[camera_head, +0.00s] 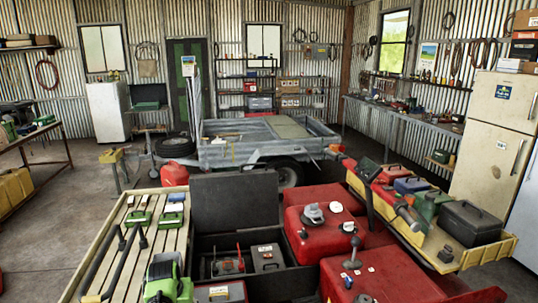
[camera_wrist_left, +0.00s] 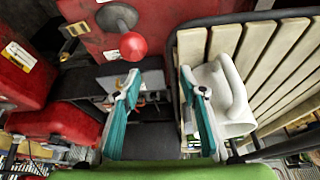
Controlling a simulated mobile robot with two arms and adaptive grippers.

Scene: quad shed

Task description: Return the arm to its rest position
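My left gripper (camera_wrist_left: 166,105) shows in the left wrist view as two teal-padded fingers standing well apart, with nothing between them. Behind and below the gap is a dark box interior. A white handled object (camera_wrist_left: 230,95) lies to the right of the right finger, on or over pale wooden slats; I cannot tell whether it touches the finger. A lever with a red ball knob (camera_wrist_left: 133,46) stands ahead and to the left of the fingers. I cannot make out either gripper for certain in the head view.
An open dark box (camera_head: 235,205) holding tools stands between a slatted wooden rack (camera_head: 125,245) and red bodywork (camera_head: 318,225). A green machine (camera_head: 165,282) is at the near left. A grey trailer (camera_head: 255,145) stands behind.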

